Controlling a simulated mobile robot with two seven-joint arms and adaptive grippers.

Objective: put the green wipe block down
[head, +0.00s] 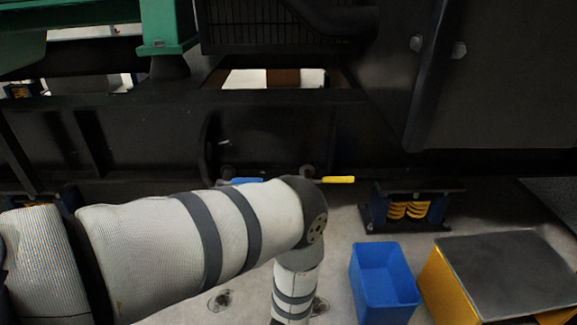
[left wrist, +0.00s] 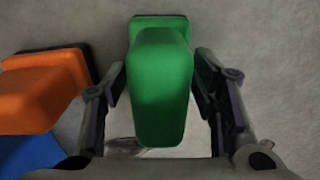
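The green wipe block (left wrist: 161,85) stands in the middle of the left wrist view, with a dark pad at its far end. The two fingers of my left gripper (left wrist: 160,78) are on either side of it, with a narrow gap seeming to show along each side. The gripper looks open around the block. Whether the block's pad touches the surface below is hard to tell. In the head view my left arm bends down past the bottom edge, so its gripper and the block are hidden there. My right gripper is in neither view.
An orange block (left wrist: 45,90) with a dark pad is left of the green one, with a blue surface (left wrist: 30,155) below it. In the head view, a blue bin (head: 385,285) stands beside a yellow box with a dark top (head: 510,270). The dark genset frame (head: 270,140) spans the back.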

